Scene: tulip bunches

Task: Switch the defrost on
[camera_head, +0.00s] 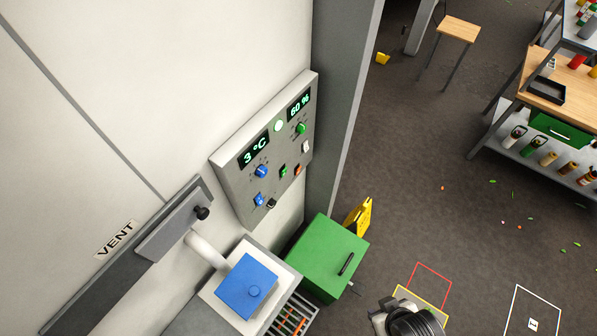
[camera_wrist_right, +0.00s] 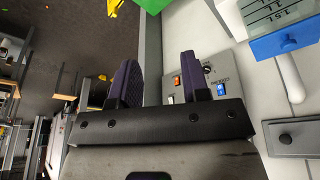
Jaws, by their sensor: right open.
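A grey control panel (camera_head: 240,187) is fixed to the pale wall in the head view, with a 3 °C display (camera_head: 254,150) and a 60 % display (camera_head: 300,104). My left gripper is not in view.
A sliding bar with a black knob (camera_head: 202,213) and a VENT label (camera_head: 117,239) lie left of the panel. A yellow floor sign (camera_head: 358,216) stands behind the green box.

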